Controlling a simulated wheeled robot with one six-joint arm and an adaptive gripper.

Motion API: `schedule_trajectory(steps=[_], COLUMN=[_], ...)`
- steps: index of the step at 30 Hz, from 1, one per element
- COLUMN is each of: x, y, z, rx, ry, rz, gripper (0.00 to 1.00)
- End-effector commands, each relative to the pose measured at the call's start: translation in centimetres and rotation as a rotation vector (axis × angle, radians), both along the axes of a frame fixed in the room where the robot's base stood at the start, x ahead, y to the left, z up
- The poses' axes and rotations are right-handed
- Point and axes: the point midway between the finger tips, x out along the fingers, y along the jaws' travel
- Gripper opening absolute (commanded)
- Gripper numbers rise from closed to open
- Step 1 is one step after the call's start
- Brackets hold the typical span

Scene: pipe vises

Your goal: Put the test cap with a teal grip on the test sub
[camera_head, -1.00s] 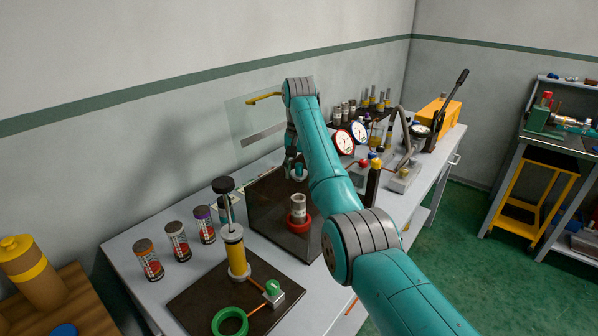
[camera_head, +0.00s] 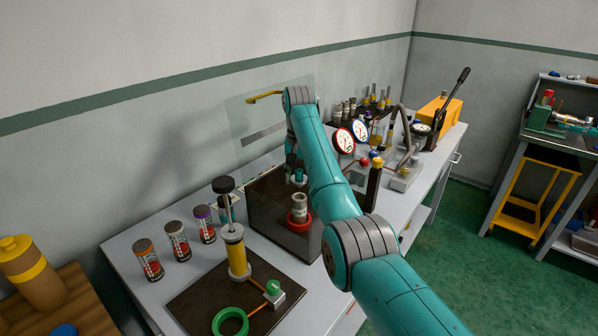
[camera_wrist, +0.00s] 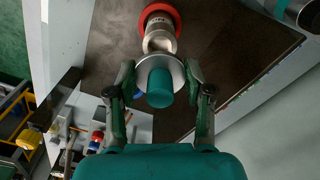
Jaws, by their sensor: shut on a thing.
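My gripper (camera_wrist: 161,88) is shut on the test cap with a teal grip (camera_wrist: 160,87). The cap's teal knob points toward the wrist camera, and its metal flange sits between the fingers. The test sub (camera_head: 299,206) is a metal cylinder standing upright in a red ring on a dark plate. It also shows in the wrist view (camera_wrist: 160,28), partly hidden by the cap. In the head view my gripper (camera_head: 298,178) holds the cap just above the sub's top. A small gap seems to show, but I cannot tell if they touch.
A clear shield with a yellow handle (camera_head: 264,97) stands behind my arm. Two gauges (camera_head: 343,140) are right of the arm. A yellow hand pump (camera_head: 235,250), a green ring (camera_head: 230,322) and several capped jars (camera_head: 177,240) stand to the left.

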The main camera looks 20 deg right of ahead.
Motion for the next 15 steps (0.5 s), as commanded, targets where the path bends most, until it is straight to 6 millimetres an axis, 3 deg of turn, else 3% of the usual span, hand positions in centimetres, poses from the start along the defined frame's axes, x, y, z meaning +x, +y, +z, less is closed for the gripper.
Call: schedule_trajectory(steps=[6, 15], x=[0.0, 0.0], y=[0.0, 0.0], z=[-1.9, -3.1], rx=[0.0, 0.001], ry=[0.0, -0.001], rz=[0.0, 0.0], gripper=[0.12, 0.12])
